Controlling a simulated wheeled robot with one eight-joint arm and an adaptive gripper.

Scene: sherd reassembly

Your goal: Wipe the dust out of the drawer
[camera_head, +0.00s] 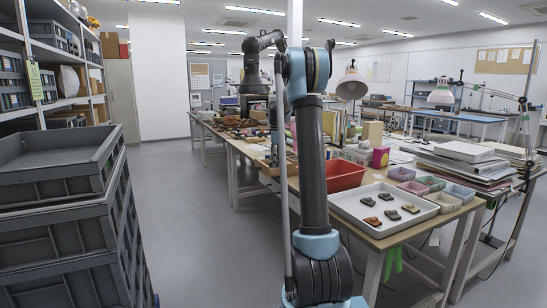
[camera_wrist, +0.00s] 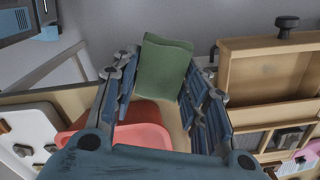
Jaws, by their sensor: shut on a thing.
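My gripper (camera_wrist: 160,85) shows in the wrist view, with a blue-grey finger on each side. It is shut on a green folded cloth or pad (camera_wrist: 163,68), which sticks out beyond the fingertips. An open wooden drawer (camera_wrist: 262,46) with a dark round knob is at the upper right of the wrist view. The cloth is to the left of the drawer and apart from it in the picture. I cannot make out dust in the drawer. In the head view my arm hides much of the bench, and I cannot make out the gripper.
A red bin (camera_head: 345,176) and a white tray (camera_head: 364,222) with several sherds stand on the bench; the red bin (camera_wrist: 150,135) also shows beneath the gripper. Compartments with small things lie below the drawer in the wrist view. Grey crates (camera_head: 55,215) are stacked at left. The aisle floor is clear.

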